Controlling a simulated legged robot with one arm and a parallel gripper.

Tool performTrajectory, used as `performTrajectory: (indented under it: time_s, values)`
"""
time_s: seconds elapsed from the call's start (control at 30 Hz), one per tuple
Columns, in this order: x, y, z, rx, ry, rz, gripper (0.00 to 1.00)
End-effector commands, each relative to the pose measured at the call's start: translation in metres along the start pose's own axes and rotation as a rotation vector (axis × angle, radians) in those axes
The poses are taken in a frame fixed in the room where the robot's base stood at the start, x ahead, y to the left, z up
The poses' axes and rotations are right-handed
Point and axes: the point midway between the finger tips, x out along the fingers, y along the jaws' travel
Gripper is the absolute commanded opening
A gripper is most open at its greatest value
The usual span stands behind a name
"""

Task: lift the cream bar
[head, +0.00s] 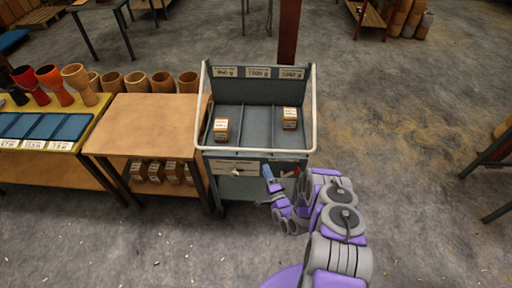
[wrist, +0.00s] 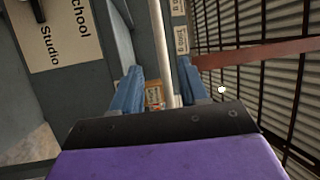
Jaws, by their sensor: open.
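The cream bar (head: 258,151) is a thin rail framing the top of the grey cart (head: 235,166); its front run crosses above the cart's front panel. My gripper (head: 267,173) is in front of the cart, its blue fingertips just below the front run in the head view. In the wrist view the cream bar (wrist: 160,45) runs lengthwise through the gap between the two blue fingers of my gripper (wrist: 160,78). The fingers are apart, and I cannot tell whether either touches the bar.
Two brown blocks, one at left (head: 221,129) and one at right (head: 290,118), sit in the cart's tray. A wooden table (head: 150,125) stands close on the left. A dark red post (head: 289,32) rises behind. Floor on the right is mostly clear.

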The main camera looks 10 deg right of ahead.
Motion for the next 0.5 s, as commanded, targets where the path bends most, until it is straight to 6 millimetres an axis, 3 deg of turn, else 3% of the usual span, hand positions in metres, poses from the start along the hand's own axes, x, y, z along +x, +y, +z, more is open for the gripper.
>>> performTrajectory:
  time_s: [0.5]
  values:
    - [0.033,0.005,0.001,0.004,0.003,-0.002,0.44]
